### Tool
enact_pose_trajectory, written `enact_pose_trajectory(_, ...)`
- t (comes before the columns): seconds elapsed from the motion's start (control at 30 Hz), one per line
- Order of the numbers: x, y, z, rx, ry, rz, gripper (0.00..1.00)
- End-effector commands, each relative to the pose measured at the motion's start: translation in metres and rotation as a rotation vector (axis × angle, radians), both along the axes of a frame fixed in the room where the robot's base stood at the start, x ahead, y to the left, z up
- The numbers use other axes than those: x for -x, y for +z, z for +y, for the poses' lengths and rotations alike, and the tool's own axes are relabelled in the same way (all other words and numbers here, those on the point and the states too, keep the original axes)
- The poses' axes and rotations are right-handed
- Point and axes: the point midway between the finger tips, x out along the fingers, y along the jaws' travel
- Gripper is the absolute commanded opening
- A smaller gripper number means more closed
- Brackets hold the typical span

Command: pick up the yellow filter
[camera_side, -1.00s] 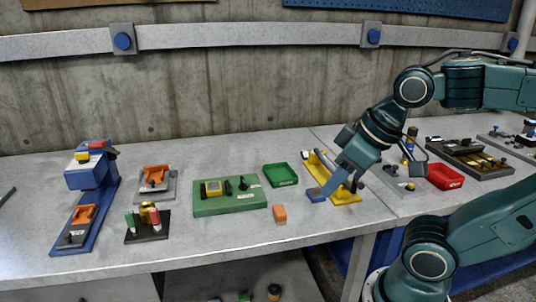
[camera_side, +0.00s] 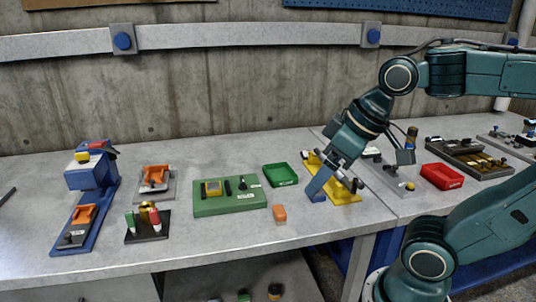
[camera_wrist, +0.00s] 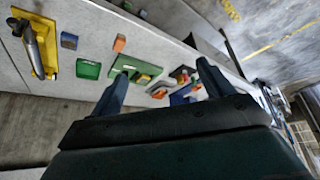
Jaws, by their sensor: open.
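Several yellow pieces show, and I cannot tell for sure which is the filter. A yellow-gold cylinder (camera_side: 149,213) stands in a small black rack with red and green ones. A square yellow piece (camera_side: 212,187) sits on the green panel (camera_side: 235,204). Another yellow piece (camera_side: 82,157) is on top of the blue compactor (camera_side: 90,178). My gripper (camera_side: 330,185) is in front of the yellow fixture (camera_side: 347,196), well to the right of all three. In the wrist view my gripper (camera_wrist: 161,85) is open, with nothing between its fingers.
A blue block (camera_side: 317,197) lies beside the yellow fixture, close to my gripper in the picture. An orange block (camera_side: 279,213) and a green tray (camera_side: 280,174) lie left of it. A red tray (camera_side: 442,177) is on the right. Bare table lies in front of the green panel.

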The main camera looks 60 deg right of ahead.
Motion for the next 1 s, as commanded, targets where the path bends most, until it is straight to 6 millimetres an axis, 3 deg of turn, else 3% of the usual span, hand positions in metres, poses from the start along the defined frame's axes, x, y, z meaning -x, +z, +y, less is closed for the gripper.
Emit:
enact_pose_trajectory(0.53,-0.12,0.029,-0.012,0.017,0.215,0.032,0.8)
enact_pose_trajectory(1.0,-0.226,0.012,-0.055,0.007,0.408,0.029,0.8)
